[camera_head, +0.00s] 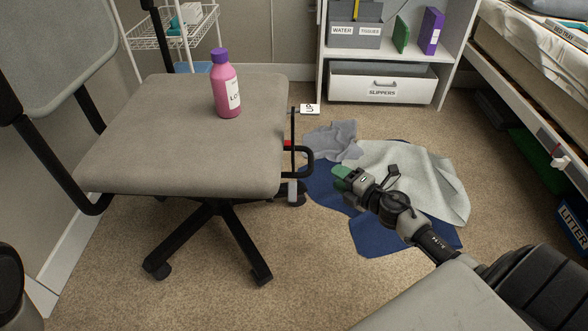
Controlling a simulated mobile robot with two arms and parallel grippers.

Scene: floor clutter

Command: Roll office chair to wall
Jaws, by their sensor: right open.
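The office chair (170,140) stands at left centre, with a grey seat, black frame and legs on casters. Its grey backrest is at the upper left, close to the grey wall (265,45). A pink lotion bottle (227,92) with a purple cap stands upright on the seat. A black loop handle and a small white tag are at the seat's right side. My right gripper (341,177), with green fingertips, is open to the right of that handle, apart from it and above cloths on the floor. My left gripper is not in view.
Grey and blue cloths (420,175) lie on the carpet under my right arm. A white shelf unit (455,50) with a slippers drawer stands at the back, a wire rack (205,25) behind the chair, a bed (520,70) at right. Carpet in front of the chair is clear.

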